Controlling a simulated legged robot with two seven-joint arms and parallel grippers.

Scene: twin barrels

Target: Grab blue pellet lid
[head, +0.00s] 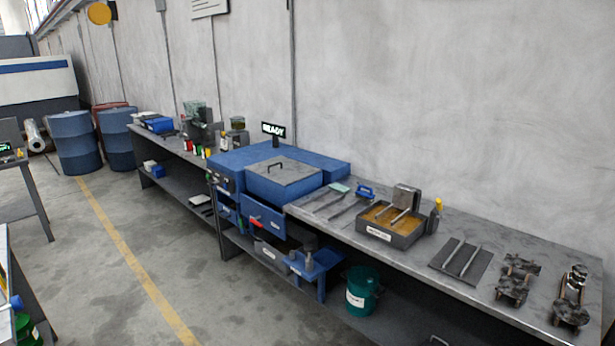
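Neither of my grippers is in view. I cannot tell for sure which thing is the blue pellet lid. A large blue machine (229,161) stands on the long bench, with a grey lid (284,172) with a dark handle on its top; this lid looks shut. A small blue piece with a handle-like top (365,191) lies on the bench to its right. At the lower left edge, a small blue cap-like thing (16,303) shows partly, near a green item (27,328). Two blue barrels (75,142) (118,138) stand on the floor at the far left.
The long grey bench (460,225) runs along the wall. On it are a tray of brown material (374,236), a dark plate with rods (461,260) and dark clamp-like parts (517,280). A teal bucket (361,291) sits on the lower shelf. The floor (110,270) left of the bench is clear.

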